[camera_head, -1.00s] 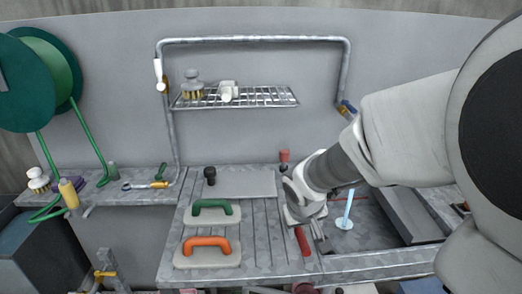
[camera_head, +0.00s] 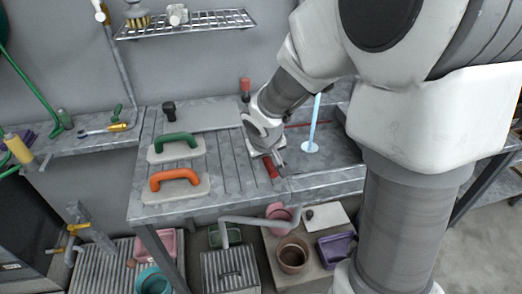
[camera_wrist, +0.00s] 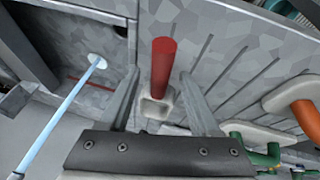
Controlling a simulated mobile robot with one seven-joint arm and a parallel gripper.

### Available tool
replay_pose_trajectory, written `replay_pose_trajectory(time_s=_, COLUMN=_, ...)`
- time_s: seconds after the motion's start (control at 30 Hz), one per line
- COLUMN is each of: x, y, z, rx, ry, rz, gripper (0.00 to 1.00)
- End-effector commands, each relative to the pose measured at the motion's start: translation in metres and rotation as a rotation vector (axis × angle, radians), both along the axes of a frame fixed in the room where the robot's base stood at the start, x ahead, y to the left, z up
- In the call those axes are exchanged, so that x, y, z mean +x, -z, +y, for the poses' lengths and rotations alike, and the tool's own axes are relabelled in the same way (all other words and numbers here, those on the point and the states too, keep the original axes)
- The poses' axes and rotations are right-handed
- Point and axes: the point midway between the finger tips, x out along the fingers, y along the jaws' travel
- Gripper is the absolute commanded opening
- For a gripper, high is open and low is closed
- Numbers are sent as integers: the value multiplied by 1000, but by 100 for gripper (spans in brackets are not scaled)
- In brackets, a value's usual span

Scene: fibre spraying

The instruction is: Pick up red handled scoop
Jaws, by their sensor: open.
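The red handled scoop lies at the counter's front edge, beside the sink. Its red handle (camera_head: 271,168) shows just below my gripper (camera_head: 265,157) in the head view. In the wrist view my gripper (camera_wrist: 160,76) is open, with one finger on each side of the red handle (camera_wrist: 163,62). A gap shows between the handle and each finger. A pale square part (camera_wrist: 156,106) shows at the handle's near end. The rest of the scoop is hidden or unclear.
A green-handled float (camera_head: 176,147) and an orange-handled float (camera_head: 175,185) sit left on the ribbed drainboard. A pale blue rod with a white disc (camera_head: 310,147) stands in the sink to the right. Another red-topped item (camera_head: 245,86) stands at the back. Tubs sit below the counter.

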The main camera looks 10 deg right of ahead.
Motion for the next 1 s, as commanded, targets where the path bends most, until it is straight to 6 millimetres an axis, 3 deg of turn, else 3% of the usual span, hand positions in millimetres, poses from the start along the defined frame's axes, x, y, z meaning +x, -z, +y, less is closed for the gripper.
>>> replay_pose_trajectory(time_s=0.77, x=0, y=5, z=0, rx=0, ry=0, rz=0, gripper=63)
replay_pose_trajectory(time_s=0.83, x=0, y=5, z=0, rx=0, ry=0, rz=0, gripper=56)
replay_pose_trajectory(time_s=1.0, x=0, y=5, z=0, rx=0, ry=0, rz=0, gripper=25)
